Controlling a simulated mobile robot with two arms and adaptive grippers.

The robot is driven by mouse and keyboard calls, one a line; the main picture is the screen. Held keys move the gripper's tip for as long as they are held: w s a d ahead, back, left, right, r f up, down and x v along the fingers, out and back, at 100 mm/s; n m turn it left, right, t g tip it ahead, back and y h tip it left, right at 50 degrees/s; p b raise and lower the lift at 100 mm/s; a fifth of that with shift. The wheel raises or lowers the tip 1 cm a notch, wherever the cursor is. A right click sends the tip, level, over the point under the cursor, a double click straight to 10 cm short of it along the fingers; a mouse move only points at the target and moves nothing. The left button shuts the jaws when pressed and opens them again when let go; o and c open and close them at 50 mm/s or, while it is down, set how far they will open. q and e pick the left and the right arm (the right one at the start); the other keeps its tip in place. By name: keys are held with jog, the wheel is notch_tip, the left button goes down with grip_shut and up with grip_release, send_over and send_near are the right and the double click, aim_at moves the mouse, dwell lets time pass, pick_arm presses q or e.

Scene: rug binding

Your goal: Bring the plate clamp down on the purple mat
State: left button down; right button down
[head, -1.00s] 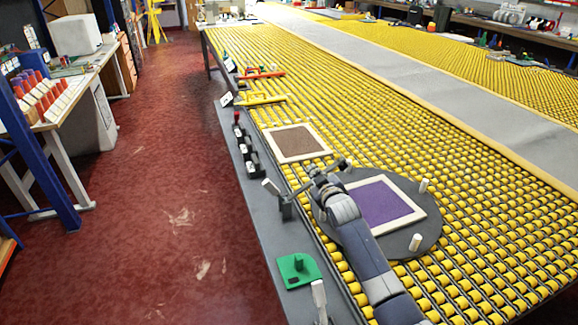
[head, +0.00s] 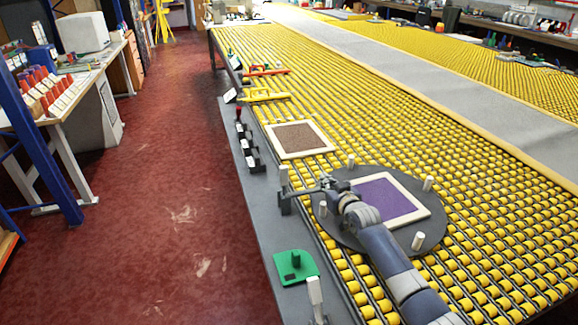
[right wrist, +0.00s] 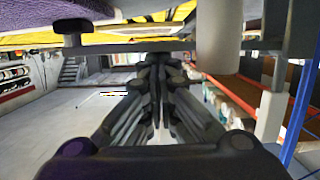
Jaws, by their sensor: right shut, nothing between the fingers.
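The purple mat (head: 384,199), in a pale frame (head: 425,212), lies on a round dark plate (head: 350,235) with white pegs. The plate clamp (head: 285,198) stands at the plate's left on the grey table edge, its pale handle upright. Its bar runs level toward the mat. In the right wrist view the bar (right wrist: 115,48) crosses just beyond my fingers, with a dark pad (right wrist: 72,27) near the purple mat (right wrist: 30,35); contact cannot be told. My right gripper (head: 326,184) is shut and empty by the bar; it also shows in the wrist view (right wrist: 157,62). My left gripper is out of view.
A brown mat (head: 299,138) in a pale frame lies behind. A green block (head: 296,267) and another pale handle (head: 315,291) are in front. Dark holders (head: 246,145) line the table edge. Yellow rollers (head: 480,225) spread right; a peg (head: 322,208) stands close to my gripper.

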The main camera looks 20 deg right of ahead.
jog(key=shift+s+f, duration=0.2)
jog(key=shift+f, duration=0.5)
notch_tip(320, 180, up, 6)
jog(key=f+p, duration=0.1)
jog(key=p, duration=0.3)
jog(key=b+v, duration=0.1)
jog(key=v, duration=0.8)
jog(key=shift+s+r, duration=0.25)
jog(key=shift+r, duration=0.15)
